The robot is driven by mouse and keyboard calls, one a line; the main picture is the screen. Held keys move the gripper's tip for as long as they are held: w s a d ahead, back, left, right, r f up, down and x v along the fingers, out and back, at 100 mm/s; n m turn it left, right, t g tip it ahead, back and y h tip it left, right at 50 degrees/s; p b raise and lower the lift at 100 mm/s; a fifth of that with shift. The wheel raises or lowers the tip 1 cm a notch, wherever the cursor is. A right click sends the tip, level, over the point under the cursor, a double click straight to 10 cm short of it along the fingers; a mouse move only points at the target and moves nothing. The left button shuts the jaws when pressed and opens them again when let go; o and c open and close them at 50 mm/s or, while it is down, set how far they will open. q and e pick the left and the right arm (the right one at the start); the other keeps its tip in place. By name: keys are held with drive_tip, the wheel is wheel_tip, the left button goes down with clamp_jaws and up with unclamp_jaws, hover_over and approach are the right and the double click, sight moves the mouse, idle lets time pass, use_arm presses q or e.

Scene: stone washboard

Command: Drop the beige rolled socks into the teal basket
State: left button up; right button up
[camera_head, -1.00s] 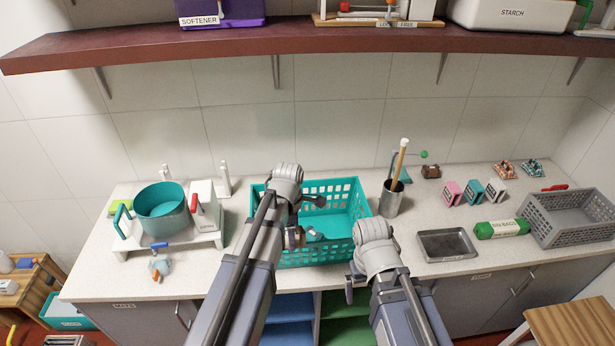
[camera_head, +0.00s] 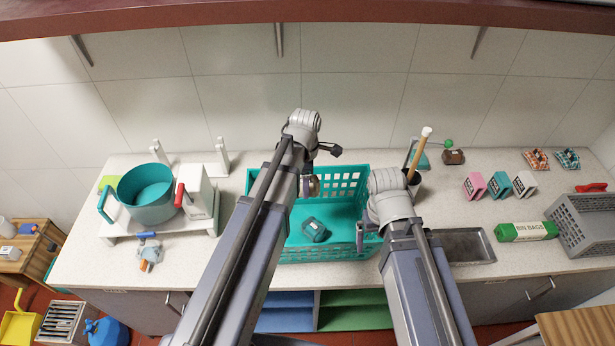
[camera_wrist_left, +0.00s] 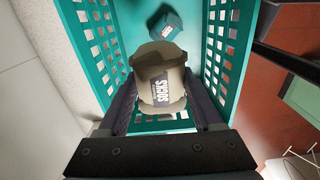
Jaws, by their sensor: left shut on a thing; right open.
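The beige rolled socks (camera_wrist_left: 165,92), with a dark SOCKS label, are between the fingers of my left gripper (camera_wrist_left: 165,105). My left gripper (camera_head: 309,187) is shut on them and holds them over the teal basket (camera_head: 268,256). In the head view only a small part of the socks (camera_head: 314,186) shows beside the gripper. The basket's wall (camera_wrist_left: 85,50) surrounds the socks in the left wrist view. A dark teal bundle (camera_head: 314,230) lies on the basket floor and also shows in the wrist view (camera_wrist_left: 166,24). My right gripper (camera_head: 369,233) is open and empty at the basket's right side.
A teal pot (camera_head: 147,193) and a white box (camera_head: 198,190) stand on a white stand to the left. A grey tray (camera_head: 465,246), green bin bags (camera_head: 526,231) and a grey crate (camera_head: 588,225) are to the right. A shelf (camera_head: 200,15) overhangs the back.

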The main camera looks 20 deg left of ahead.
use_arm(q)
drive_tip(key=shift+s+f, duration=0.1)
drive_tip(key=shift+s, duration=0.1)
wheel_tip(320, 180, down, 6)
drive_tip(key=b, duration=0.6)
drive_tip(key=shift+w, duration=0.15)
drive_tip(key=o, duration=1.5)
drive_tip(key=shift+r, duration=0.2)
wheel_tip(320, 180, up, 8)
drive_tip(key=p, duration=0.8)
drive_tip(key=shift+f, duration=0.1)
